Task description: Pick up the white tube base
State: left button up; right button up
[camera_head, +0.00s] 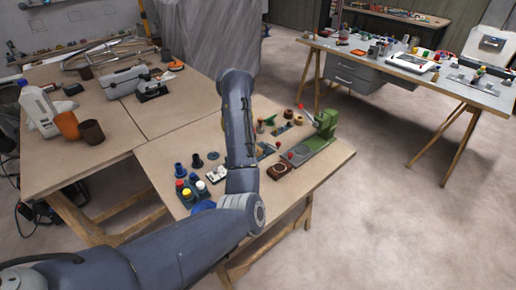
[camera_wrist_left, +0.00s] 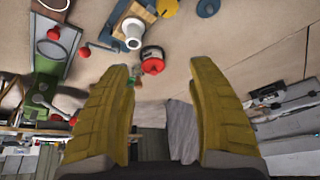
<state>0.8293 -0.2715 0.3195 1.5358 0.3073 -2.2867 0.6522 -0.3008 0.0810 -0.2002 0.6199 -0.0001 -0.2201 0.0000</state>
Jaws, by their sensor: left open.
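A white tube-like piece (camera_wrist_left: 133,32) with a round flared end shows in the left wrist view, on or against a wooden block. I cannot tell for sure that it is the white tube base. In the head view a small white piece (camera_head: 216,174) lies on the near table, left of my arm; I cannot tell whether it is the same thing. My left gripper (camera_wrist_left: 160,72) is open, its yellow fingers wide apart with nothing gripped between them. The white piece lies beyond the fingertips. In the head view my arm hides this gripper. My right gripper is not in view.
A red round part (camera_wrist_left: 153,60) lies beside the white piece. A green tool (camera_head: 326,122) stands at the table's right. Dark, red and yellow-topped pots (camera_head: 185,190) crowd the front left corner. A white jug (camera_head: 38,108) stands on the left table.

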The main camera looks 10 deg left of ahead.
pick_arm(q)
jog(key=shift+h, duration=0.4)
jog(key=w+d+f, duration=0.1)
jog(key=f, duration=0.2)
jog(key=w+d+f, duration=0.1)
jog(key=f, duration=0.2)
jog(key=w+d+f, duration=0.1)
jog(key=f, duration=0.2)
jog(key=shift+w+d+f, duration=0.1)
jog(key=shift+w, duration=0.15)
jog(key=shift+d+x, duration=0.2)
jog(key=shift+x, duration=2.95)
jog(key=shift+o, duration=0.2)
jog(key=shift+s+f, duration=0.1)
jog(key=shift+s, duration=0.1)
grip_shut()
